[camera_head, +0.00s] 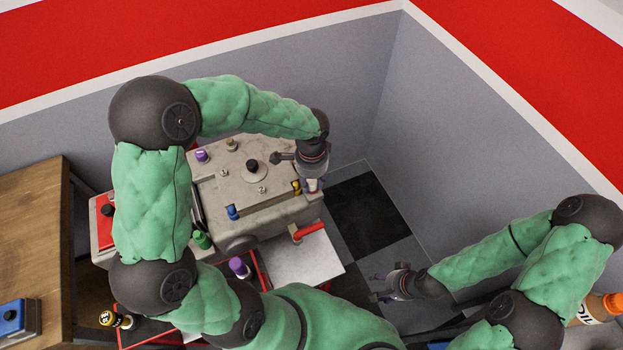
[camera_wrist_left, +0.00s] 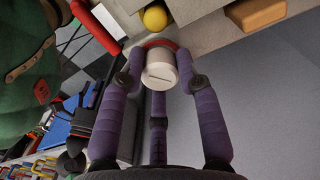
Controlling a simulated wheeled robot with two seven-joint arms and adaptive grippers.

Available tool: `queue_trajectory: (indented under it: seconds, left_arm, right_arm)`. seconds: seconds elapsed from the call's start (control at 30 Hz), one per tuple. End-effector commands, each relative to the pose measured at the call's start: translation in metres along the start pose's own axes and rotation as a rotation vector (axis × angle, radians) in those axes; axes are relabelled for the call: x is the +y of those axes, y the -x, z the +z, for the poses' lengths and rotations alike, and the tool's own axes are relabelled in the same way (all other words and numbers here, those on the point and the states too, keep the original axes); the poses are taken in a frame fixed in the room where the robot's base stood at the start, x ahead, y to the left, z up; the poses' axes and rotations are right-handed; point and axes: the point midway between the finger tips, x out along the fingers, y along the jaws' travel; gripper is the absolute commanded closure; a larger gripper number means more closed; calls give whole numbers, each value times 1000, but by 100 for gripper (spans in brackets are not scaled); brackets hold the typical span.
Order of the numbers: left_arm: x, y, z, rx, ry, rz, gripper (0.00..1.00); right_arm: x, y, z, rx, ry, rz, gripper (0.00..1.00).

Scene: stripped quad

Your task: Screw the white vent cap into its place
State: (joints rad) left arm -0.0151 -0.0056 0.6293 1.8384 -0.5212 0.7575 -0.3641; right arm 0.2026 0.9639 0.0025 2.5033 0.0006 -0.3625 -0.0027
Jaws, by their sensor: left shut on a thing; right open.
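The white vent cap (camera_wrist_left: 155,72) is round with a slot across its face. In the left wrist view it sits between the purple fingers of my left gripper (camera_wrist_left: 158,88), which is shut on it. A red curved rim shows just behind the cap; whether the cap touches it I cannot tell. In the head view my left gripper (camera_head: 313,180) points down at the right edge of the grey machine block (camera_head: 225,185), with a bit of the white cap (camera_head: 313,186) below it. My right gripper (camera_head: 385,286) is open and empty, over the floor at the lower right.
The block carries purple (camera_head: 202,155), blue (camera_head: 233,212) and black (camera_head: 252,166) caps. A red handle (camera_head: 309,230) sticks out at its front right. A yellow knob (camera_wrist_left: 155,18) is close to the held cap. Grey walls enclose the back and right; an orange-capped bottle (camera_head: 590,310) stands lower right.

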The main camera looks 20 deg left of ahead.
Motion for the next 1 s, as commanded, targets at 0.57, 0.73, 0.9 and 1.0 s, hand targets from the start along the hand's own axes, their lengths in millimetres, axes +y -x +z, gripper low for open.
queue_trajectory:
  seconds: [0.57,0.73,0.9,1.0]
  left_arm:
    - [-2,3,-2,5,-127,-4,100]
    - [-2,3,-2,5,-230,-4,100]
    - [-2,2,-2,6,-268,-6,100]
    - [-2,2,-2,6,-267,-6,100]
  right_arm:
    - [-4,11,0,0,0,0,40]
    - [-7,19,1,0,0,0,40]
    - [-7,20,1,0,0,0,40]
    - [-7,19,1,0,0,0,40]
